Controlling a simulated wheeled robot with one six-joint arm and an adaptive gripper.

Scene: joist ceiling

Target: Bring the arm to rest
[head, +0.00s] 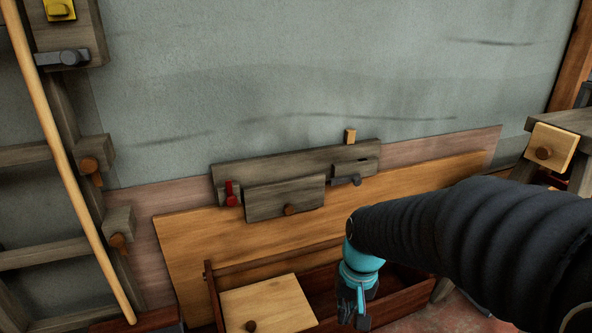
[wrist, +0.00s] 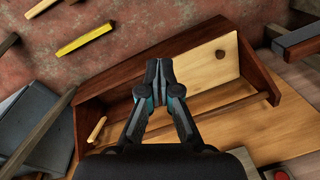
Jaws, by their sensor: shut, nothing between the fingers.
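My gripper (wrist: 158,68) is shut and empty in the wrist view, with its two dark fingertips together. It hangs over the open dark-red wooden box (wrist: 118,90). In the head view my gripper (head: 356,312) points down from the end of my black arm, in front of the same box (head: 385,303). The fingertips are small and dark there. A pale wooden panel with a round knob (head: 268,304) covers the left part of the box, and the panel also shows in the wrist view (wrist: 205,65).
A grey wooden block assembly (head: 290,172) with a red piece (head: 231,194) stands against the wall behind the box. A long pole (head: 70,165) leans at the left. In the wrist view, a yellow bar (wrist: 84,40) lies on the floor and a grey bin (wrist: 25,120) stands at left.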

